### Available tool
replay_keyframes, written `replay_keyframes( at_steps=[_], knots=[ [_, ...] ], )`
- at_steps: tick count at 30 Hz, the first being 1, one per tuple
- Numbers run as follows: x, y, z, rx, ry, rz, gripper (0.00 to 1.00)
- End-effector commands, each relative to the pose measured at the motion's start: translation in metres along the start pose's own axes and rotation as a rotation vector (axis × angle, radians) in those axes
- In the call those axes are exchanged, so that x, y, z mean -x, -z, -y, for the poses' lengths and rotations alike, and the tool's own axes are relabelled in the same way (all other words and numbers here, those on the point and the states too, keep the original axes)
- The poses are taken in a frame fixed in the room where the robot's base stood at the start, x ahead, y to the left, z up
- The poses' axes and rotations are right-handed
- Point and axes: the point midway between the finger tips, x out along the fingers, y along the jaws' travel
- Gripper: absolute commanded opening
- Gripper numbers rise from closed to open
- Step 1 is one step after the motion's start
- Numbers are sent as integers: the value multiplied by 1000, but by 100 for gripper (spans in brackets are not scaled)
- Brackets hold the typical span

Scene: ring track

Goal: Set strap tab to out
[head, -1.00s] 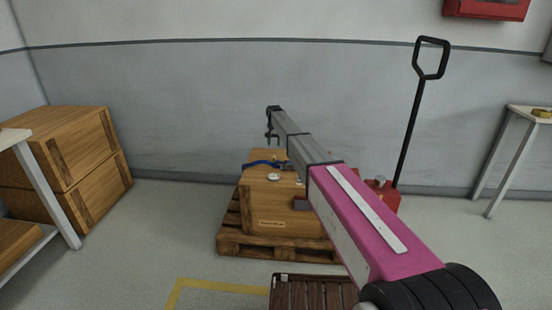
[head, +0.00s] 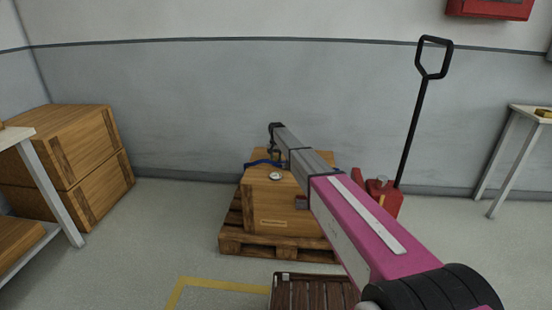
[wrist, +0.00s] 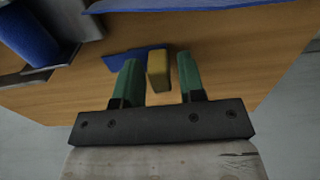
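The strap tab (wrist: 158,72) is a small yellow block at the end of a blue strap piece (wrist: 118,58) on the wooden crate (wrist: 220,50). In the wrist view my gripper (wrist: 158,62) is open, with its green fingers on either side of the tab. A narrow gap shows on both sides, so the fingers do not appear to grip it. In the head view the crate (head: 270,208) sits on a pallet, with the blue strap (head: 262,163) over its top. My gripper (head: 274,148) is small there, above the strap; the tab cannot be made out.
A wooden pallet (head: 240,243) carries the crate. A red pump unit with a black handle (head: 412,130) stands right of it. Stacked boxes (head: 70,150) are at left. A grey buckle (wrist: 50,62) with a blue strap roll (wrist: 28,35) lies left of my gripper.

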Motion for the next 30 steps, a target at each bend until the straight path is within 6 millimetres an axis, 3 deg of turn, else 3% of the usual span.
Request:
replay_keyframes(
  at_steps=[1,3,11,22,30],
  knots=[
    [0,0,0,0,0,0,19],
    [0,0,0,0,0,0,0],
    [0,1,8,1,0,0,0],
    [0,1,84,2,0,0,0],
    [0,0,88,-1,0,0,0]
  ],
)
